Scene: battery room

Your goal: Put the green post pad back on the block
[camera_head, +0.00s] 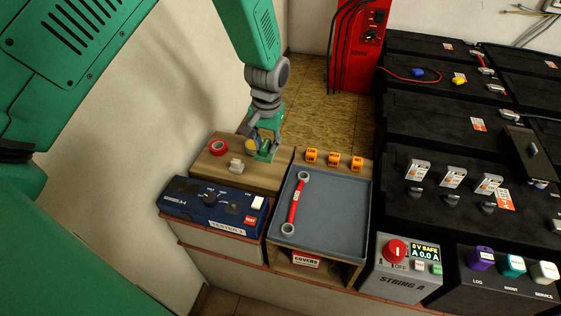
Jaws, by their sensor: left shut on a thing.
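The wooden block (212,172) stands at the left of the work area, its top seen from above. My left gripper (262,146) reaches down from the top of the view to the block's back right part. It is shut on a small green piece, which looks like the green post pad (265,154). The pad is low over the block top; whether it touches the wood I cannot tell. A red ring-shaped pad (218,147), a pale grey pad (236,166) and a yellowish piece (251,147) are on the block near the fingers. My right gripper is out of view.
A blue tester (214,205) stands in front of the block. To the right is a grey tray (335,215) with a red link bar (296,203), orange tags (333,159) behind it. Black batteries (430,122) and the String A box (407,270) stand further right.

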